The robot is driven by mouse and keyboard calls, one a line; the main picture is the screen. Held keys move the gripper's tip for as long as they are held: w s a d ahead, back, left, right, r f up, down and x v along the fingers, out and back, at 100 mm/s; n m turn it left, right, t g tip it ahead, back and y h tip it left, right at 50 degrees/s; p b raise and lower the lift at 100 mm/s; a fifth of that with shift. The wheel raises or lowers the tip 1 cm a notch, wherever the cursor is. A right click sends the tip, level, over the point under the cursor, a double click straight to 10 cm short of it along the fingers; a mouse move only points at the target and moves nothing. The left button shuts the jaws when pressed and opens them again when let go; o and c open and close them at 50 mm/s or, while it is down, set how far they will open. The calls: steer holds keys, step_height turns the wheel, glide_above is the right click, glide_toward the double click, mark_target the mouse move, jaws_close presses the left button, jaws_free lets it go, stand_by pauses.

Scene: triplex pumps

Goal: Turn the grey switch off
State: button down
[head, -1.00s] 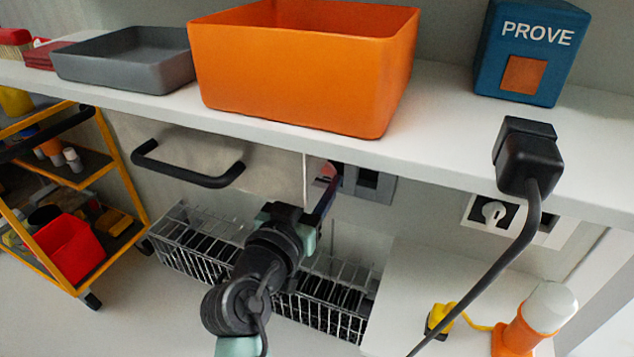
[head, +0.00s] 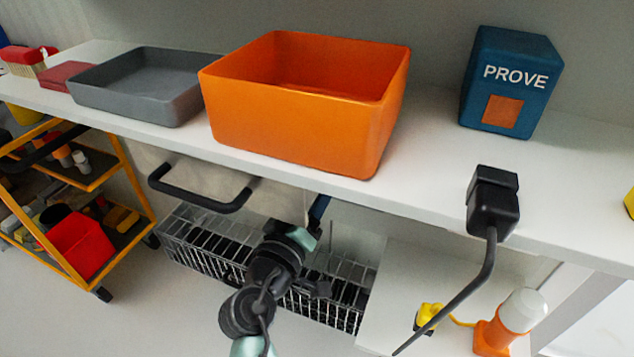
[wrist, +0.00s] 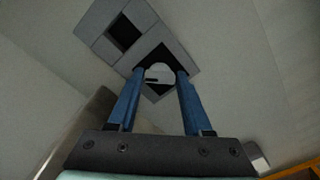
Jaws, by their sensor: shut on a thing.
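The grey switch shows in the wrist view as a pale grey rounded knob (wrist: 160,73) in a dark square recess on a grey plate (wrist: 172,45). My gripper (wrist: 160,76) has its two blue fingers on either side of the knob and is shut on it. In the head view my gripper (head: 318,208) reaches up under the shelf edge. The shelf hides the switch there.
The white shelf (head: 415,190) overhangs my gripper, with an orange bin (head: 290,125), grey tray (head: 130,98), blue PROVE box (head: 510,85) and black plug (head: 492,205) on it. A black handle (head: 200,200) and wire basket (head: 200,245) are close to my arm.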

steer(key=shift+r+n+p, duration=0.1)
steer(key=shift+n+p, duration=2.7)
steer(key=shift+n, duration=1.8)
steer(key=shift+c, duration=1.6)
jaws_free()
steer(key=p+v, duration=0.3)
steer(key=v, duration=1)
